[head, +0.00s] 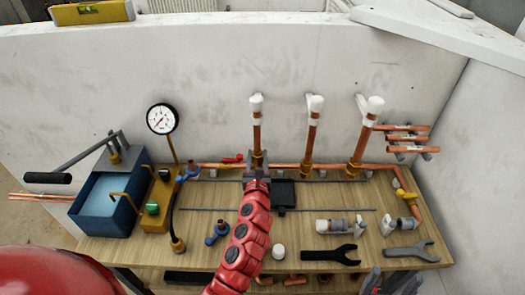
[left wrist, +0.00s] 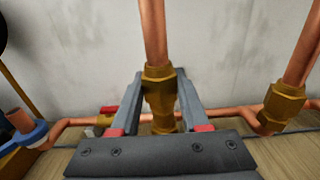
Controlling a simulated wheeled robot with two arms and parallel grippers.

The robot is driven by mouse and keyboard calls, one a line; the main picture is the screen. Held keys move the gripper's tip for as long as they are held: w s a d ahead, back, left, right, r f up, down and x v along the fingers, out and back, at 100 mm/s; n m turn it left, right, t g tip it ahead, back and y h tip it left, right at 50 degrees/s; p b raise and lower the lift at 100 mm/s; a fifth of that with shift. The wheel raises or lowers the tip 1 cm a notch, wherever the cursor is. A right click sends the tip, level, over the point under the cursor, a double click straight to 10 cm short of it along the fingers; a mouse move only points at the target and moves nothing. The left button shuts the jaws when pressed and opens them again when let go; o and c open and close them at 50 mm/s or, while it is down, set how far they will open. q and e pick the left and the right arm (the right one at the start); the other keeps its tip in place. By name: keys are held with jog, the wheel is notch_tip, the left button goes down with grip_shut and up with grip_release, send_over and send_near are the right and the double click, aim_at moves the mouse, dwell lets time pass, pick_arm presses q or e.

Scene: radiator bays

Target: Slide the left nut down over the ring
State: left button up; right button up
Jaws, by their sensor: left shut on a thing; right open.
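The left nut (left wrist: 158,74) is a brass hex nut around the left upright copper pipe (head: 257,133). In the left wrist view it sits right above a brass fitting body (left wrist: 161,108); I cannot make out a ring or any gap between them. My left gripper (head: 257,172) is shut on the nut, with a grey finger on each side of it in the left wrist view (left wrist: 160,92). In the head view the gripper partly hides the nut and fitting. My right gripper (head: 391,284) is open and empty at the lower right edge of the head view.
The middle pipe (head: 312,133) and right pipe (head: 362,140) stand to the right with brass nuts low on them. A gauge (head: 162,118) and blue tank (head: 103,215) are at left. Spanners (head: 330,255) and fittings lie on the wooden bench (head: 190,262).

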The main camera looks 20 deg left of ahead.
pick_arm(q)
jog(key=shift+f+b, duration=1.45)
jog(key=shift+f, duration=0.5)
jog(key=o, duration=1.2)
jog(key=shift+r, duration=0.15)
jog(key=v, duration=0.7)
jog(key=shift+p, duration=0.4)
